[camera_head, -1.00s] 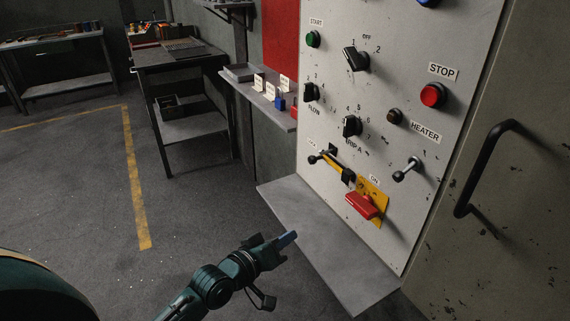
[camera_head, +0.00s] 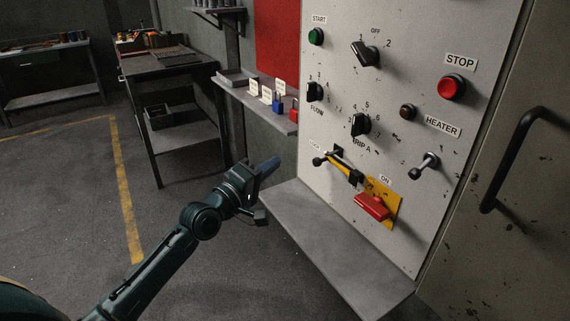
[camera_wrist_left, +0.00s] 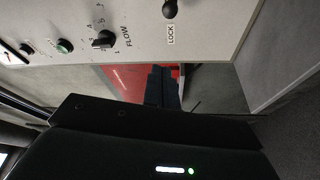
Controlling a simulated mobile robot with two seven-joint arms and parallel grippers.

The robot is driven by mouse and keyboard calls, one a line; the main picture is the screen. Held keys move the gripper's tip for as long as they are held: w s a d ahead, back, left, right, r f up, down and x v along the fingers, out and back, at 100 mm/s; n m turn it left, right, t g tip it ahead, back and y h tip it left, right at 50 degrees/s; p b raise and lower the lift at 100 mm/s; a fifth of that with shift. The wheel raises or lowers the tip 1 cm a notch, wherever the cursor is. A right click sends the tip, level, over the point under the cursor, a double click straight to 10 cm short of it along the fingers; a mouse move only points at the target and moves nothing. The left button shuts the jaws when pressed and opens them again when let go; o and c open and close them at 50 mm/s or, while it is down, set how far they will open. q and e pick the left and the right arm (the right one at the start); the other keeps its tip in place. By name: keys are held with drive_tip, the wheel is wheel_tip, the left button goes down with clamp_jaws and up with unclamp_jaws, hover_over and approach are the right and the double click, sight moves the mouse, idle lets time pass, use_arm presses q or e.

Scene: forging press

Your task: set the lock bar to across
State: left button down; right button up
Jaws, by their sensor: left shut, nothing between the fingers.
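The lock lever's dark ball knob (camera_head: 318,161) sits on the press panel beside the small LOCK label. Its short metal stem runs back to a dark mount, and a slim bar (camera_head: 345,168) slopes down right toward the yellow plate. In the left wrist view the knob (camera_wrist_left: 170,9) is at the top, above the LOCK label (camera_wrist_left: 170,33). My left gripper (camera_head: 269,166) is shut and empty, left of the knob and apart from it. Its fingers (camera_wrist_left: 162,88) also show in the wrist view. My right gripper is not in view.
A red switch handle (camera_head: 371,206) sits on the yellow plate. Another ball lever (camera_head: 431,160) is to the right. A grey ledge (camera_head: 335,250) juts out below the panel. A side shelf (camera_head: 262,108) holds padlocks and tags.

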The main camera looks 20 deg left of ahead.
use_arm(q)
drive_tip(key=x, duration=0.9)
drive_tip(key=s+d, duration=0.1)
drive_tip(key=s+d+f+p, duration=0.1)
drive_tip(key=d, duration=0.1)
drive_tip(key=shift+s+f, duration=0.15)
drive_tip(key=shift+s, duration=0.1)
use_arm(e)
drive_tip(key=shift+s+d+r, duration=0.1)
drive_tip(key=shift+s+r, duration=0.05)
